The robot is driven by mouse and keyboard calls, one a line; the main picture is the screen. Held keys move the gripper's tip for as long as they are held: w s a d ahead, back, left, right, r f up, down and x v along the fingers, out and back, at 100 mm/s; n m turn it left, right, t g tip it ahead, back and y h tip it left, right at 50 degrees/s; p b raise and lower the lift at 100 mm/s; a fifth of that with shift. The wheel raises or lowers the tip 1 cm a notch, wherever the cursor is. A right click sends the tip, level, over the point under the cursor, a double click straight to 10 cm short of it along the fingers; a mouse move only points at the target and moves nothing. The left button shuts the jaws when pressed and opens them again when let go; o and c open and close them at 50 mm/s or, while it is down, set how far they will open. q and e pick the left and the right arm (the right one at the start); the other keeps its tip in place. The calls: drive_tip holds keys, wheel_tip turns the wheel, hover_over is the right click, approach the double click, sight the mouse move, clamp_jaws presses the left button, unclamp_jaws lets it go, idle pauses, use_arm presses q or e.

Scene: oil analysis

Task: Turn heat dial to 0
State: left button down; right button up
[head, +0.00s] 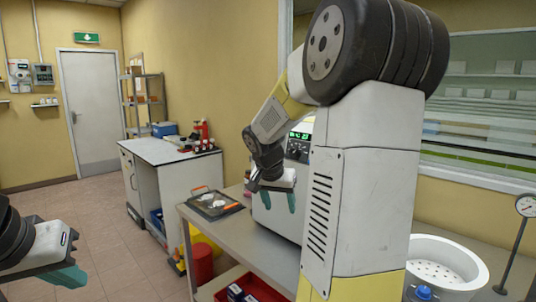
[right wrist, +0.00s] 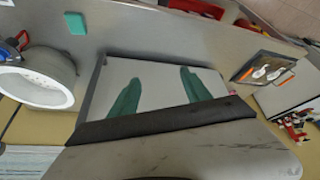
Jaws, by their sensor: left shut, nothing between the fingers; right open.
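A pale machine (head: 269,214) stands on the bench, with a lit green display (head: 299,135) on its dark control panel (head: 298,150). Small knobs show on the panel, but I cannot tell which is the heat dial or read its setting. My right gripper (head: 279,201) is open and empty in front of the machine, below the panel. In the right wrist view its two green fingers (right wrist: 160,92) are spread over a pale flat surface, and no dial shows there. My left gripper (head: 70,277) is shut and empty at the lower left, far from the machine.
A dark tray (head: 232,209) with small white dishes lies on the bench (head: 247,242) left of the machine. A round white basin (head: 480,276) is at the right; it also shows in the right wrist view (right wrist: 65,88). My right arm hides part of the machine.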

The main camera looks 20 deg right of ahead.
drive_tip(key=w+d+r+m+h, duration=0.2)
drive_tip(key=w+d+r+h, duration=0.15)
drive_tip(key=w, duration=0.35)
drive_tip(key=m+t+h, duration=0.2)
drive_tip(key=h, duration=0.3)
approach(293, 153)
drive_tip(key=d, duration=0.1)
drive_tip(key=x, duration=0.8)
drive_tip(key=shift+w+a+f, duration=0.15)
drive_tip(key=shift+w+f, duration=0.1)
drive_tip(key=shift+w, duration=0.05)
clamp_jaws()
